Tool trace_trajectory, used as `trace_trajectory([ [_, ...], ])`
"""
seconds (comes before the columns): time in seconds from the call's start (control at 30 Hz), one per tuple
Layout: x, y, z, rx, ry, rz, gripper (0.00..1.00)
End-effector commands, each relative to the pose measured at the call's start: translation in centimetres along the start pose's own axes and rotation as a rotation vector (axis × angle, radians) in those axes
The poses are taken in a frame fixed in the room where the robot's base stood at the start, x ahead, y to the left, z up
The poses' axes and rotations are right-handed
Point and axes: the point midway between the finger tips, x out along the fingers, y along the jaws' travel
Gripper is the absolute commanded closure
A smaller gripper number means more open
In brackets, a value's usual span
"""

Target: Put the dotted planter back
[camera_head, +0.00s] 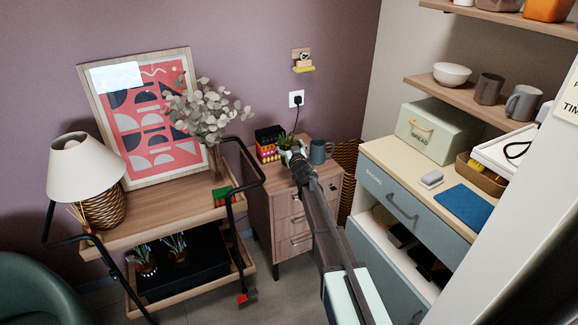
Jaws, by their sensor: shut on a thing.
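My gripper (292,153) is at the small wooden drawer cabinet, seen from behind and above. It is shut on a small potted plant (286,140), whose green leaves show just beyond the fingers. The pot is mostly hidden by my gripper, so its dots cannot be made out. It is at the cabinet top, between a colourful patterned box and a blue-grey mug; whether it touches the top is unclear. Two other potted plants, a left one (144,267) and a right one (177,253), stand on the trolley's lower shelf.
The patterned box (267,152) and mug (318,153) crowd the drawer cabinet (262,200). The trolley (150,222) carries a lamp (84,168), a framed picture and a vase of leaves (215,160). A counter with a bread box (438,131) stands at right.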

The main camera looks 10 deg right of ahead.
Motion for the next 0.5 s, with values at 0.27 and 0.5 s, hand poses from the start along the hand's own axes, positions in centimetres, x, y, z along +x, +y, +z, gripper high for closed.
trace_trajectory([
  [0.27,0.0,0.0,2.9,0.0,0.002,-0.001,0.7],
  [0.5,0.1,0.0,5.5,0.001,0.0,0.0,0.7],
])
